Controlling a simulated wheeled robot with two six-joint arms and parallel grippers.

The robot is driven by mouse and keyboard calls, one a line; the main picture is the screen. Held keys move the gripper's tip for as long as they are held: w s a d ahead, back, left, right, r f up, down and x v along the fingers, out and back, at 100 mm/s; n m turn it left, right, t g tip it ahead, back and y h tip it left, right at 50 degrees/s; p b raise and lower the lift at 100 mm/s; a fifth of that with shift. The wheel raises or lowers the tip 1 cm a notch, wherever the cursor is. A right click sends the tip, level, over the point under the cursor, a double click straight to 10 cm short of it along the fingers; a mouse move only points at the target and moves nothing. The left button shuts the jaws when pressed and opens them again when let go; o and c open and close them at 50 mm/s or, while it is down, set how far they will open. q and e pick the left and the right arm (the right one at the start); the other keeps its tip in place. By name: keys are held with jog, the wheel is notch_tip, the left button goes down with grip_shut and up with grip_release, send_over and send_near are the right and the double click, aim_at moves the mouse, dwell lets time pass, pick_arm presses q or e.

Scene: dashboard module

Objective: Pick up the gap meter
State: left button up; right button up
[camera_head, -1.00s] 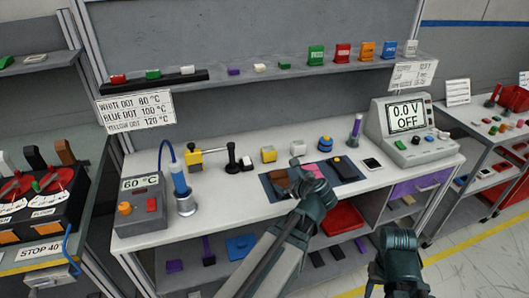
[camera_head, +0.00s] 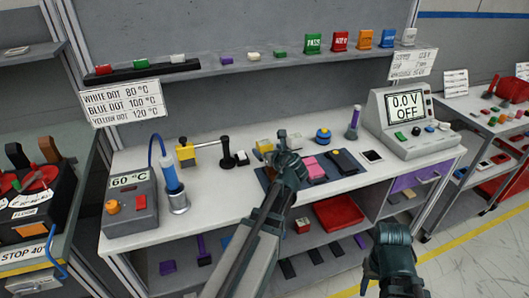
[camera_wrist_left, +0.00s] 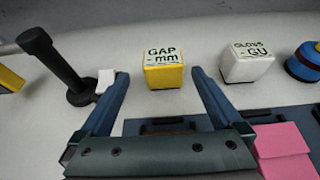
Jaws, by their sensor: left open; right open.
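The gap meter is a small yellow block (camera_wrist_left: 163,72) with a label reading GAP - mm, standing on the white bench top. In the head view the gap meter (camera_head: 264,146) shows just left of my left gripper's tip. My left gripper (camera_head: 281,143) reaches over the bench above the dark mat. In the left wrist view its two fingers (camera_wrist_left: 160,95) are spread apart, with the gap meter beyond them and between their lines, not touched. My right gripper (camera_head: 392,240) hangs in front of the bench at the lower right, away from the objects.
A white gloss block (camera_wrist_left: 247,62) and a blue round device (camera_head: 323,135) stand right of the gap meter. A black stand (camera_head: 225,152) with a white block is on its left. A pink block (camera_head: 314,167) lies on the dark mat (camera_head: 275,188).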

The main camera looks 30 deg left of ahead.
aim_at(267, 147)
pick_arm(q)
jog(key=shift+w+a+f, duration=0.15)
jog(key=shift+w+a, duration=0.05)
jog(key=shift+a, duration=0.05)
jog(key=b+x, duration=0.1)
jog(key=x, duration=0.1)
jog(key=b+x, duration=0.1)
jog(key=x, duration=0.1)
jog(key=shift+w+f, duration=0.3)
jog(key=shift+w, duration=0.05)
jog(key=shift+w+a+f, duration=0.1)
jog(key=shift+w+a, duration=0.1)
jog(key=shift+c, duration=0.4)
jog(key=c, duration=1.4)
